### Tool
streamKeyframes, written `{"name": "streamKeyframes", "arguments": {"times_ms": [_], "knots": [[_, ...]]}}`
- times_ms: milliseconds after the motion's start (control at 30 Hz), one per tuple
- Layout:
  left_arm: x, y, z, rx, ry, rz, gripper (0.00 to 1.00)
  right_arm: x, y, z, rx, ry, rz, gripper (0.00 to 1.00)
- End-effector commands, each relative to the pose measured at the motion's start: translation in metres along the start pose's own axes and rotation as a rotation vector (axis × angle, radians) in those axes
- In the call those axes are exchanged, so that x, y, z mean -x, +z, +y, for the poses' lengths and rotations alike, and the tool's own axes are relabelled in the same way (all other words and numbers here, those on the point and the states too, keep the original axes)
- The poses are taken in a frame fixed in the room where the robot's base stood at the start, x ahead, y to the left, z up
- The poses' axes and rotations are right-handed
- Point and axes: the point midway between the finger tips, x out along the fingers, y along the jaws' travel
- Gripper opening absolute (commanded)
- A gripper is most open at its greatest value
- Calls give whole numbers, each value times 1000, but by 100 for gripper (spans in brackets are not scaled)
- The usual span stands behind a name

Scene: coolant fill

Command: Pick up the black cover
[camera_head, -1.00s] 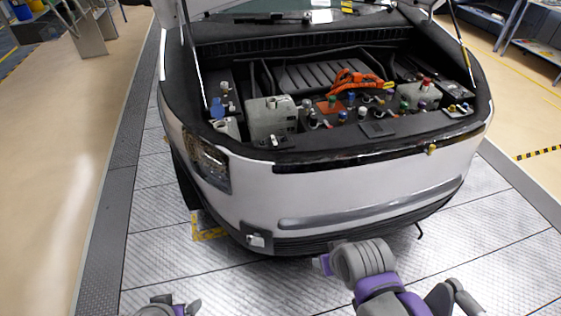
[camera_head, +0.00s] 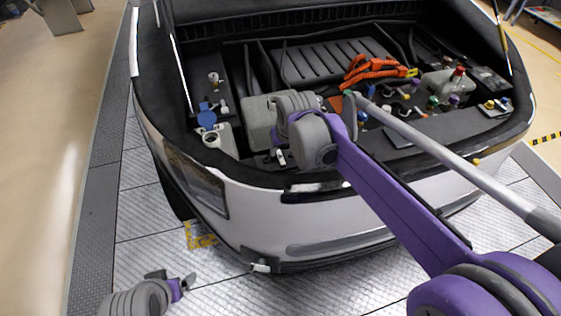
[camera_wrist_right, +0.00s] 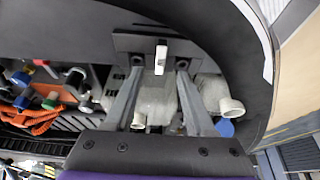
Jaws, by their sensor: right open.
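The black cover is not clear to pick out; a dark block with a white tab (camera_wrist_right: 161,56) lies at the front of the engine bay and may be it. My right gripper (camera_wrist_right: 160,68) is open in the right wrist view, its two fingers pointing at that block, one on each side of the tab. Whether they touch it cannot be told. In the head view my right wrist hangs over the front left of the bay and largely hides its fingers. My left gripper (camera_head: 172,283) is low on the left, outside the car, its jaws too unclear to read.
The car's front bumper (camera_head: 340,235) stands between my base and the bay. A blue cap (camera_head: 206,117), a pale reservoir (camera_head: 258,122), an orange cable (camera_head: 372,70) and several coloured caps crowd the bay. The floor (camera_head: 150,215) left of the car is free.

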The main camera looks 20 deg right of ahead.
Motion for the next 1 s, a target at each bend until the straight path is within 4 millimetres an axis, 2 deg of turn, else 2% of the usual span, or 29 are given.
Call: {"name": "streamKeyframes", "arguments": {"times_ms": [367,667,900,967,1000], "knots": [[-2,1,0,0,0,-1,90,-48,1,-1,0,0,0,55],[-2,1,0,0,0,-1,90,-52,2,0,0,0,0,55],[-2,1,0,0,0,-1,90,-52,2,0,0,0,0,12],[-2,1,0,0,0,-1,90,-52,2,0,0,0,0,1],[-2,1,0,0,0,-1,90,-52,2,0,0,0,0,0]]}}
